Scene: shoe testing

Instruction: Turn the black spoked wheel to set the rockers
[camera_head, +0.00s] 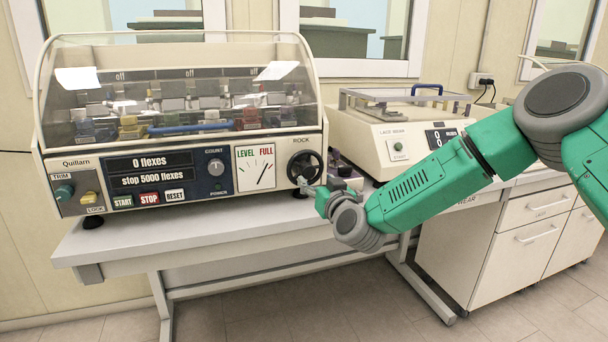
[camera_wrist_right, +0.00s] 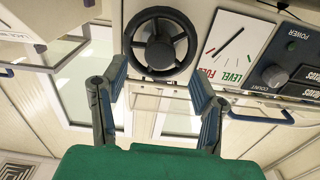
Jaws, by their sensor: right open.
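The black spoked wheel (camera_head: 304,166) is on the right end of the flexing machine's front panel, under the word ROCK. It shows whole in the right wrist view (camera_wrist_right: 160,43), upside down, beyond my fingertips. My right gripper (camera_head: 311,187) is just below and in front of the wheel in the head view. In the wrist view my right gripper (camera_wrist_right: 160,82) is open, its two fingers spread to either side of the wheel's lower part, with nothing between them. I cannot tell whether they touch the rim. The LEVEL/FULL gauge (camera_head: 255,168) has its needle slanting up. My left gripper is not in view.
The machine has a clear hood (camera_head: 180,85) and a display (camera_head: 148,162) reading 0 flexes. The bench front edge (camera_head: 200,222) is bare. A drawer cabinet (camera_head: 525,225) is at right.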

